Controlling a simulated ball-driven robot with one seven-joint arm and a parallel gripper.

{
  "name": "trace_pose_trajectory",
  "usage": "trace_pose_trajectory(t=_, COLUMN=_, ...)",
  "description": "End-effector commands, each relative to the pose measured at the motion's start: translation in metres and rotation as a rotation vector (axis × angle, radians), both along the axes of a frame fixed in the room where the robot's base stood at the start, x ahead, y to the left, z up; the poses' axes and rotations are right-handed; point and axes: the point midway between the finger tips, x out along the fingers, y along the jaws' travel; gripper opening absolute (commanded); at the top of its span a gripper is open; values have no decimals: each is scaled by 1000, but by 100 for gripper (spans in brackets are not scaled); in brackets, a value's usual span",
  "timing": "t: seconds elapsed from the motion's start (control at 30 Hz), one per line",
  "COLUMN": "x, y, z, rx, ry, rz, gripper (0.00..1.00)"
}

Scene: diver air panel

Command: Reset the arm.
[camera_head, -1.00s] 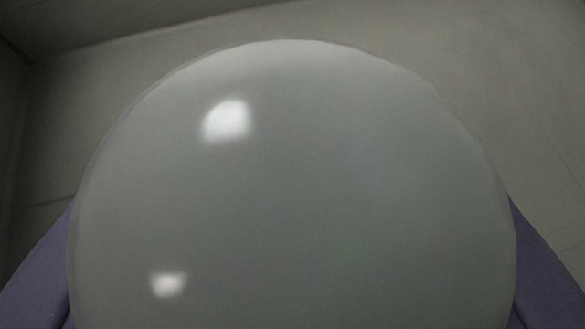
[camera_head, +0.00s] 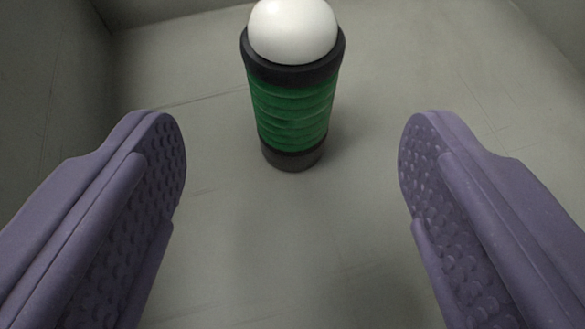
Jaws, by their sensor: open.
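My gripper (camera_head: 292,150) is open. Its two purple fingers with dimpled pads stand wide apart at the left and right of the view, and nothing is between them. A green ribbed cylinder (camera_head: 292,112) with dark bands at its top and bottom and a white domed top (camera_head: 292,30) stands upright beyond the fingertips, near the top middle. It is apart from both fingers. The top edge of the white dome is cut off by the picture edge.
A grey surface (camera_head: 280,240) lies under the cylinder and looks bare around it. Grey walls rise at the left (camera_head: 55,75) and along the top of the view. A corner shows at the upper left.

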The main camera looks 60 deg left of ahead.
Motion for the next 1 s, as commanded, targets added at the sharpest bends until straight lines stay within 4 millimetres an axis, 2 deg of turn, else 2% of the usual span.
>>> trace_pose_trajectory(t=0.1, x=-8, y=-13, z=8, rx=-1, ry=0, rz=-1, gripper=73)
trace_pose_trajectory(t=0.2, x=-11, y=-17, z=10, rx=0, ry=1, rz=0, gripper=73)
trace_pose_trajectory(t=0.67, x=-12, y=-18, z=12, rx=1, ry=1, rz=0, gripper=73)
trace_pose_trajectory(t=0.77, x=-12, y=-18, z=28, rx=0, ry=0, rz=1, gripper=73)
trace_pose_trajectory(t=1.0, x=-11, y=-18, z=124, rx=0, ry=0, rz=1, gripper=73)
